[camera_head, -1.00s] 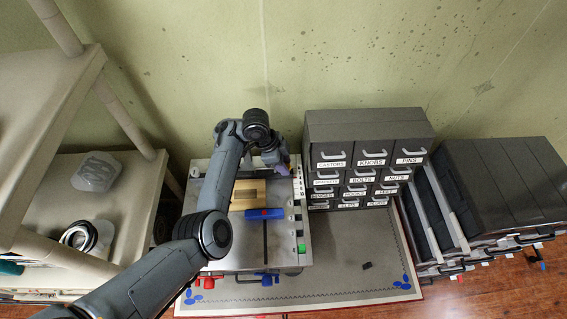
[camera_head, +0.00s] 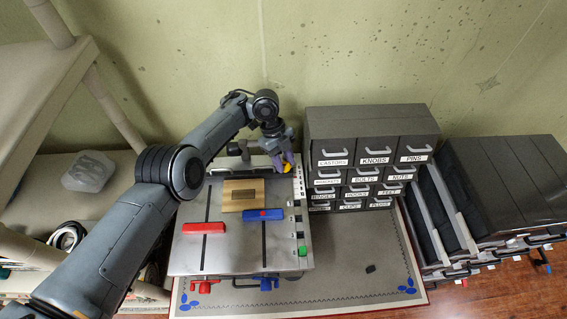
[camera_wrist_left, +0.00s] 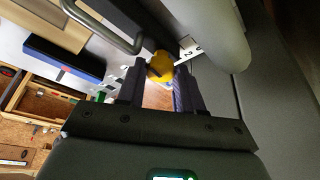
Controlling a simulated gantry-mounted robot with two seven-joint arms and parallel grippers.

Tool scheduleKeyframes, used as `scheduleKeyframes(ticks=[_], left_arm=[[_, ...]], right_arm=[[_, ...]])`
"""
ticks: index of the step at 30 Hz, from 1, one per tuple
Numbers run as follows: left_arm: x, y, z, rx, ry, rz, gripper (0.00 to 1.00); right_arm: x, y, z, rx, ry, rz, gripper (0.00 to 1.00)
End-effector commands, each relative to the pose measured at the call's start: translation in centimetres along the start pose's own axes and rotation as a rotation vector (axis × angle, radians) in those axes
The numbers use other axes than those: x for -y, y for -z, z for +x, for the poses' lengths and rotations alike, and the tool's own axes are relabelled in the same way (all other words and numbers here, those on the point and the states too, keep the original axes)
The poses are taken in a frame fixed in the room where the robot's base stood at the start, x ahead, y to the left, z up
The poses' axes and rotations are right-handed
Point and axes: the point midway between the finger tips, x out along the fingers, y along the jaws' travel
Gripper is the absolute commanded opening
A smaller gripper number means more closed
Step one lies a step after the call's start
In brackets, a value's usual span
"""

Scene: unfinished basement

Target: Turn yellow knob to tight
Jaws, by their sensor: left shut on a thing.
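The yellow knob (camera_head: 287,168) is at the back right of the metal machine panel (camera_head: 275,252). It also shows in the left wrist view (camera_wrist_left: 160,66), between the tips of my left gripper (camera_wrist_left: 162,80). In the head view my left gripper (camera_head: 283,162) reaches down to the knob from behind. It is shut on the knob, its two fingers on either side. Any mark showing how tight the knob is cannot be read. My right gripper is not in view.
The panel carries a red slider (camera_head: 204,228), a blue slider (camera_head: 264,215), a wooden block (camera_head: 243,195) and a green button (camera_head: 303,250). A grey labelled drawer cabinet (camera_head: 370,122) stands close to the right. The mat (camera_head: 350,250) in front is mostly clear.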

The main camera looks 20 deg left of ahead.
Motion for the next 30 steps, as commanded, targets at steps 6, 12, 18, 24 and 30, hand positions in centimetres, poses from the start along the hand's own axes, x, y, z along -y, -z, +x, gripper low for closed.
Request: scheduleKeyframes(ticks=[6, 12, 18, 24, 30], left_arm=[[0.04, -0.03, 0.05, 0.000, -0.018, 0.042, 0.05], [0.03, 0.00, 0.00, 0.000, -0.022, 0.050, 0.05], [0.04, 0.01, 0.01, 0.000, -0.021, 0.050, 0.05], [0.04, 0.02, 0.01, 0.000, -0.021, 0.050, 0.60], [0.05, 0.02, 0.01, 0.000, -0.021, 0.049, 0.60]], right_arm=[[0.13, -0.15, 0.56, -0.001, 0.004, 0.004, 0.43], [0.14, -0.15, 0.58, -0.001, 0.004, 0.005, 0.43], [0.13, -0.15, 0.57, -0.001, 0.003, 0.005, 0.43], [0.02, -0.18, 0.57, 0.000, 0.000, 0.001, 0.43], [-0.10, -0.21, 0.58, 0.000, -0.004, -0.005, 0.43]])
